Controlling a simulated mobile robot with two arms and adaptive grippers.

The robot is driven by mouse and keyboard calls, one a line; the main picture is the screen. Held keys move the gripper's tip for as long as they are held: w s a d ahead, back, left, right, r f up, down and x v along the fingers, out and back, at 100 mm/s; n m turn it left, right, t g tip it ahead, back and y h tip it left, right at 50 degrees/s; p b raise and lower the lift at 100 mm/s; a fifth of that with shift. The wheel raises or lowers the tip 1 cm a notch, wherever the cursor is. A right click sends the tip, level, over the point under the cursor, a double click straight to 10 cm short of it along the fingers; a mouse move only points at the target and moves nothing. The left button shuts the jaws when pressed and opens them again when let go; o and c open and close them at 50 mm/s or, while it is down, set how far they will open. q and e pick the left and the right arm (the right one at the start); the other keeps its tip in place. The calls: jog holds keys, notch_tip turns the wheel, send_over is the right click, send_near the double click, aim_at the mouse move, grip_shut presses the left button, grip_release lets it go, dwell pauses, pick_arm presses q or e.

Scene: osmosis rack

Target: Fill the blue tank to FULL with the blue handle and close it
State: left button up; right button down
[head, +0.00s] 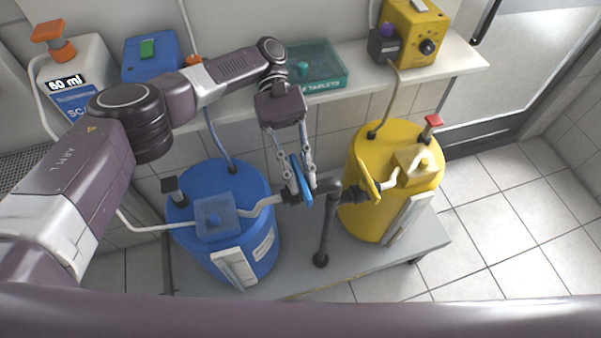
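The blue tank (262,238) stands on a low grey platform, with a translucent blue box and a white gauge strip (233,268) on its front. The level on the strip is too small to read. The blue handle (301,178) sits on the pipe between the two tanks and stands steeply, slightly tilted. My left gripper (302,188) reaches down from above with its fingers on either side of the blue handle. I cannot tell whether the fingers press on it. My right gripper is not in view.
A yellow tank (358,219) with a yellow handle (368,174) stands to the right. A dark upright pipe (329,232) stands between the tanks. The shelf behind holds a teal tray (325,83), a blue box (151,64) and a yellow device (411,45). Tiled floor (510,225) is clear at right.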

aim_at(300, 176)
pick_arm(q)
jog(key=shift+o, duration=0.9)
jog(key=shift+r, duration=0.1)
notch_tip(300, 176, up, 10)
jog(key=shift+f, duration=0.1)
